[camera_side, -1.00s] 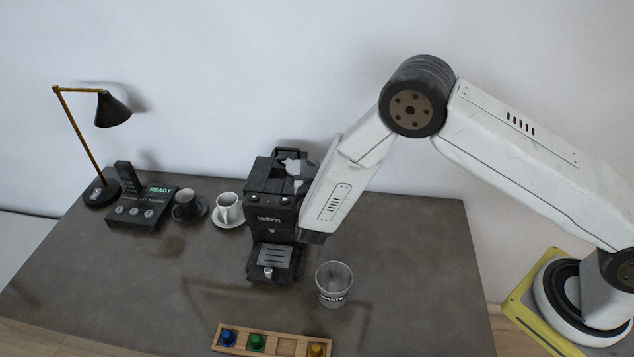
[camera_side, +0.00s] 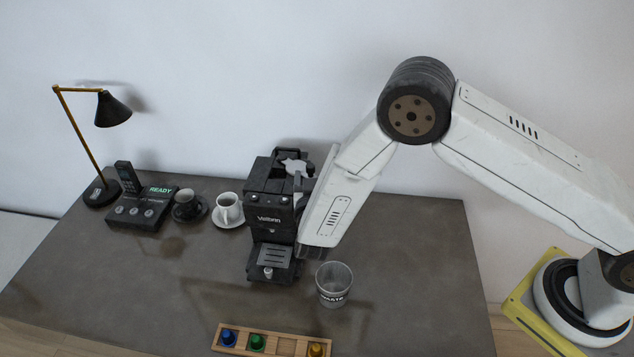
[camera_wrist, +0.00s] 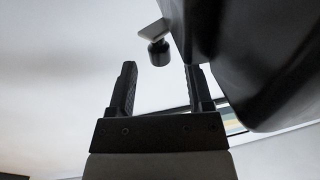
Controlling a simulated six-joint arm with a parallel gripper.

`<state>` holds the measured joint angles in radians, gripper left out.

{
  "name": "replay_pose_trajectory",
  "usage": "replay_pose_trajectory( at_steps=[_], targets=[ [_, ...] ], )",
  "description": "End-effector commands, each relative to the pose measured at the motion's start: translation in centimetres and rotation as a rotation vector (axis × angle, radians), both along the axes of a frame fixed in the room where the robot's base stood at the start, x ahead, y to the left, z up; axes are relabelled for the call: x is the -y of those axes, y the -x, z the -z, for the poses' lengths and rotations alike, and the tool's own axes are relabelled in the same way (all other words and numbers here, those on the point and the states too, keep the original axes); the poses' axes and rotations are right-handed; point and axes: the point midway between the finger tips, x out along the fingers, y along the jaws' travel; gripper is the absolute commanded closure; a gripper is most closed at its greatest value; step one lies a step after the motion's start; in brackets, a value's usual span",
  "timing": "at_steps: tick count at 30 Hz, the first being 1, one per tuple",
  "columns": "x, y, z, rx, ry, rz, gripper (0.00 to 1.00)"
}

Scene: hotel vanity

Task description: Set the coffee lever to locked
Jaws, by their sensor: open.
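The black coffee machine (camera_side: 268,212) stands near the middle of the table, with a light piece on top. In the wrist view, a short dark knob (camera_wrist: 159,52) on a pale flat arm (camera_wrist: 152,31) looks like the coffee lever; its setting cannot be read. My gripper (camera_wrist: 160,78) is open. In this view the knob shows between and just beyond its two fingertips, apart from both. A large dark curved body (camera_wrist: 265,55), probably the machine, fills the upper right. In the side view, my forearm stands close to the machine's right side; the fingers are not clearly seen there.
A waste cup (camera_side: 333,285) stands right of the machine, close below my forearm. A wooden tray (camera_side: 285,345) with coloured knobs lies at the front. Two cups on saucers, a phone base (camera_side: 143,208) reading READY and a lamp (camera_side: 100,190) stand left. The table's right part is clear.

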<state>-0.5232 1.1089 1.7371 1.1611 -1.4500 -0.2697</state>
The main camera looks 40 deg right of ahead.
Motion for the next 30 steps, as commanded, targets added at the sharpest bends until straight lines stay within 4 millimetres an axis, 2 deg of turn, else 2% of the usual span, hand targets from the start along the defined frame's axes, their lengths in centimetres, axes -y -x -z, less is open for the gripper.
replay_pose_trajectory(
  at_steps=[9, 20, 21, 27, 30],
  targets=[
    [-2.2, 3.0, 0.0, 0.0, 0.0, -0.002, 0.34],
    [-2.5, 3.5, 0.0, 0.0, 0.0, 0.0, 0.34],
    [-2.5, 3.5, 0.0, 0.0, 0.0, 0.0, 0.38],
    [-2.5, 3.5, -0.6, 0.001, -0.001, 0.0, 1.0],
    [-2.5, 3.4, -1.6, 0.002, -0.001, 0.0, 1.0]
  ],
)
